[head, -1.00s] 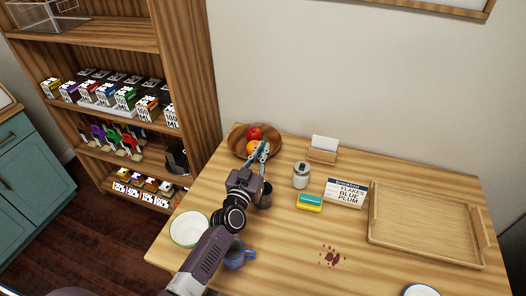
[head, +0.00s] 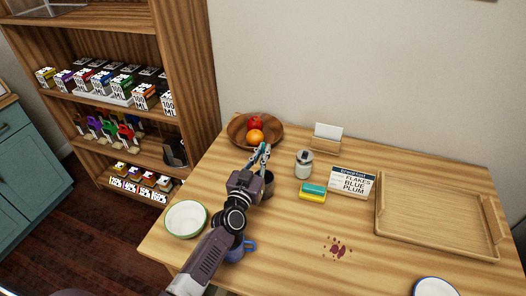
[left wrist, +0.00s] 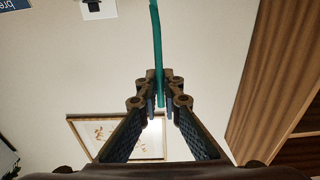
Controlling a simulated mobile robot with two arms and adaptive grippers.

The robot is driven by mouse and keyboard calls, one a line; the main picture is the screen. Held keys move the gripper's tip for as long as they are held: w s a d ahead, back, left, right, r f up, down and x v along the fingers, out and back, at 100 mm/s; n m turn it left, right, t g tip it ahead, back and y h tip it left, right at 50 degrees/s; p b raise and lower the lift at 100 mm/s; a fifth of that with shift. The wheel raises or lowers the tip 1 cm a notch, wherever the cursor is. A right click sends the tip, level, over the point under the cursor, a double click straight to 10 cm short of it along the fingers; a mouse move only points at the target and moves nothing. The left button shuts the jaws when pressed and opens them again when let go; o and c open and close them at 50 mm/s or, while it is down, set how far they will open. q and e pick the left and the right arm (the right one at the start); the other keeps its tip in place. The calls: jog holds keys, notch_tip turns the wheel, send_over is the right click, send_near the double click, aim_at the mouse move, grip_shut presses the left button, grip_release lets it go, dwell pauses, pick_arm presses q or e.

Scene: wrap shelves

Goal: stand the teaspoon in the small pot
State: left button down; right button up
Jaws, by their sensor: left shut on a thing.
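The teaspoon (left wrist: 156,45) shows as a thin teal strip in the left wrist view, running from the top edge down between the fingertips. Its bowl end cannot be made out. My left gripper (head: 262,152) is shut on it, and the fingertips also show in the left wrist view (left wrist: 160,88). In the head view the gripper is over the table, in front of the fruit bowl. The dark small pot (head: 268,187) stands on the table just beside and partly behind the gripper, which hides its left side. My right gripper is not in view.
A wooden fruit bowl (head: 273,142) lies behind the gripper. A white bowl (head: 186,219) and blue mug (head: 249,246) are nearer. Table space around the red stain (head: 337,248) is free.

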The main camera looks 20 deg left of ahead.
pick_arm(q)
jog(key=shift+f+b, duration=1.1)
jog(key=shift+f, duration=0.45)
jog(key=shift+f+b, duration=0.9)
jog(key=shift+f, duration=0.2)
jog(key=c, duration=2.2)
grip_release()
jog(key=shift+o, duration=0.8)
